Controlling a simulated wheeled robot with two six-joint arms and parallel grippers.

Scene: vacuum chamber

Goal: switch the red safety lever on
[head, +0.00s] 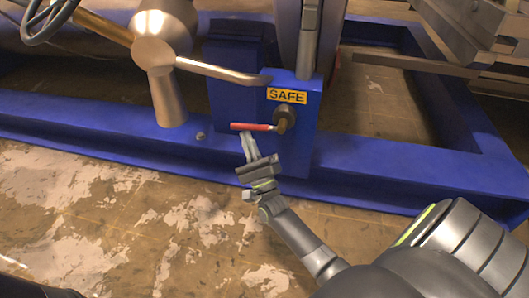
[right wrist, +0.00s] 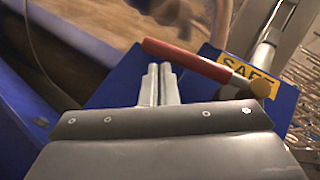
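The red safety lever (head: 252,127) sticks out roughly level to the left from a dark brass pivot (head: 284,120) on a blue box (head: 300,150). It also shows in the right wrist view (right wrist: 185,58), crossing just past my fingertips. A yellow "SAFE" label (head: 287,96) is above the pivot. My right gripper (head: 249,147) is just below the lever's free left end, with its two fingers close together. In the right wrist view the fingers (right wrist: 159,85) are side by side with nothing between them. I cannot tell whether the tips touch the lever. My left gripper is not in view.
A blue frame beam (head: 80,140) runs along the floor behind my right gripper. A bronze fitting (head: 160,60) with a rod stands at the upper left, its rod reaching toward the box. Grey metal parts (head: 470,40) are at the upper right. The worn floor (head: 110,220) in front is clear.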

